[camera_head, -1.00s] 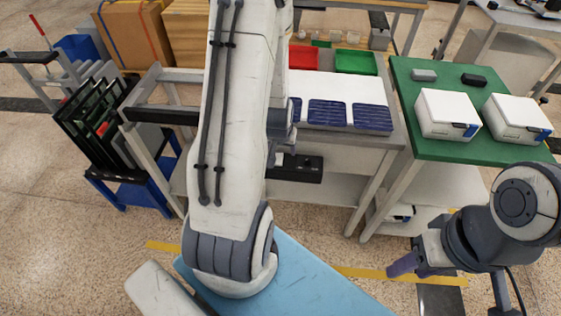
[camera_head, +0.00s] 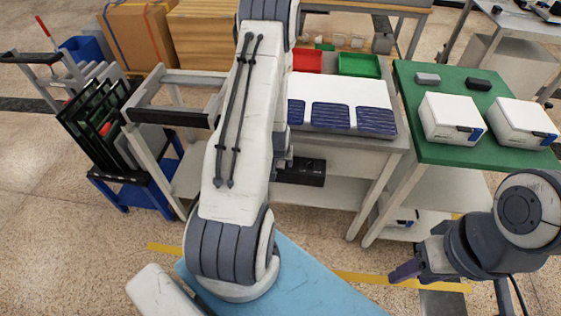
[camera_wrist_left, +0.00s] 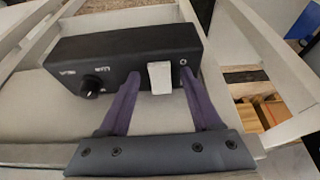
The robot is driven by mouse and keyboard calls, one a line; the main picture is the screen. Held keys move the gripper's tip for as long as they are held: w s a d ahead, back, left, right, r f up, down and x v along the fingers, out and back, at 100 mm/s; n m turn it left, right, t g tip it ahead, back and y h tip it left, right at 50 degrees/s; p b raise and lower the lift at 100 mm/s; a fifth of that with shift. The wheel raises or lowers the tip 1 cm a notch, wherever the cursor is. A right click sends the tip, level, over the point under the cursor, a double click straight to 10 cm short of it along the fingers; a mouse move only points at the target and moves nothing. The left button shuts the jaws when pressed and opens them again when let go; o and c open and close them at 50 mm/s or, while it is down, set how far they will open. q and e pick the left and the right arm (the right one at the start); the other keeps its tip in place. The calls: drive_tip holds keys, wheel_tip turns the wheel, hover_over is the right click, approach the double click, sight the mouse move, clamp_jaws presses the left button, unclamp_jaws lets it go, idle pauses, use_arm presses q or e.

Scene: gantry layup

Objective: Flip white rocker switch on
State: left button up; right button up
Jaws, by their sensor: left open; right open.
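The white rocker switch (camera_wrist_left: 159,77) sits on the front face of a black control box (camera_wrist_left: 125,50), which fills the upper part of the left wrist view. In the head view the box (camera_head: 302,172) is under the front edge of the middle bench, partly hidden by my left arm. My left gripper (camera_wrist_left: 160,76) is open, with one purple finger on each side of the switch. Whether a finger touches the box cannot be told. In the head view this gripper is hidden behind its arm. My right gripper (camera_head: 405,272) is at the lower right, over the floor, away from the box.
A round black knob (camera_wrist_left: 92,86) is on the box left of the switch. The middle bench (camera_head: 390,165) carries a white sheet with dark blue panels (camera_head: 330,116). A green-topped table (camera_head: 440,150) with white boxes is on the right. A dark rack (camera_head: 100,130) stands left.

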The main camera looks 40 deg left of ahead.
use_arm(q)
clamp_jaws()
drive_tip(key=shift+r+p, duration=0.15)
drive_tip(key=shift+p, duration=0.15)
drive_tip(key=g+h+p, duration=0.1)
drive_tip(key=p, duration=0.5)
drive_tip(key=w+r+g+h+p, duration=0.1)
drive_tip(key=g+p, duration=0.1)
drive_tip(key=p, duration=0.4)
drive_tip(key=shift+a, duration=0.3)
drive_tip(key=shift+f+p, duration=0.3)
drive_tip(key=shift+p, duration=0.1)
unclamp_jaws()
drive_tip(key=shift+f, duration=0.1)
